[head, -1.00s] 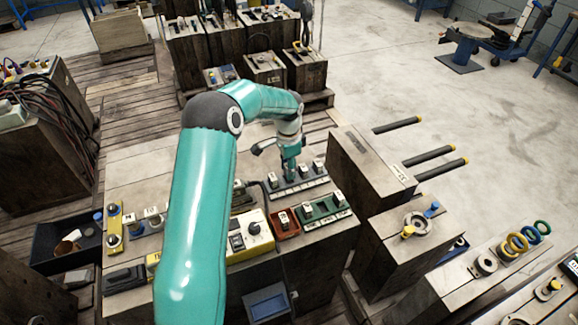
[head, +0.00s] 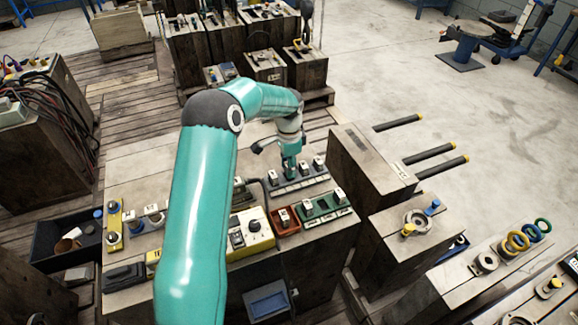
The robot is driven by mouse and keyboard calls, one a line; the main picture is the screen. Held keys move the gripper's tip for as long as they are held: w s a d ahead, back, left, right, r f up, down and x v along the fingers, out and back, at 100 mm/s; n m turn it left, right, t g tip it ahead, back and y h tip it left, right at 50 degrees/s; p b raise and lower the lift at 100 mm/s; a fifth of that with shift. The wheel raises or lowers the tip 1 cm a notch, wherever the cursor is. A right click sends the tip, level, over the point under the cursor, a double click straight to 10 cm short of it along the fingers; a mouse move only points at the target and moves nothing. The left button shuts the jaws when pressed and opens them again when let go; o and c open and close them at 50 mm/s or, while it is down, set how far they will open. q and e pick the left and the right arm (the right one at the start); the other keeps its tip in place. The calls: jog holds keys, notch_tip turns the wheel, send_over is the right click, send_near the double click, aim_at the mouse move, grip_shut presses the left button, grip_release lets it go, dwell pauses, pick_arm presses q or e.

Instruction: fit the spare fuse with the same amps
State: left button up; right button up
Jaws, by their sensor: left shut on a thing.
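My left gripper (head: 289,172) points down at the grey fuse strip (head: 312,181) and is shut on a fuse there, which the fingers mostly hide. Several white-topped fuses stand along this strip; one fuse (head: 318,163) is at its right end. In front is a green fuse holder (head: 325,207) with white-topped fuses, one of them at its right (head: 339,195). Left of it, a small red-brown tray (head: 291,229) holds one fuse (head: 284,216). The amp markings are too small to read. My right gripper is not in view.
A yellow-and-white box with a dial (head: 254,227) stands left of the red-brown tray. A wooden block (head: 372,165) with dark rods is to the right of the strip. A dark bin (head: 48,240) is at far left. My left arm hides the bench's middle.

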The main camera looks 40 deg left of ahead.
pick_arm(q)
jog(key=shift+f+b, duration=0.65)
jog(key=shift+f, duration=0.3)
dwell(0.8)
dwell(0.3)
jog(key=o, duration=1.2)
jog(key=shift+r, duration=0.15)
jog(key=shift+r+p, duration=2.55)
jog(key=shift+r, duration=1.1)
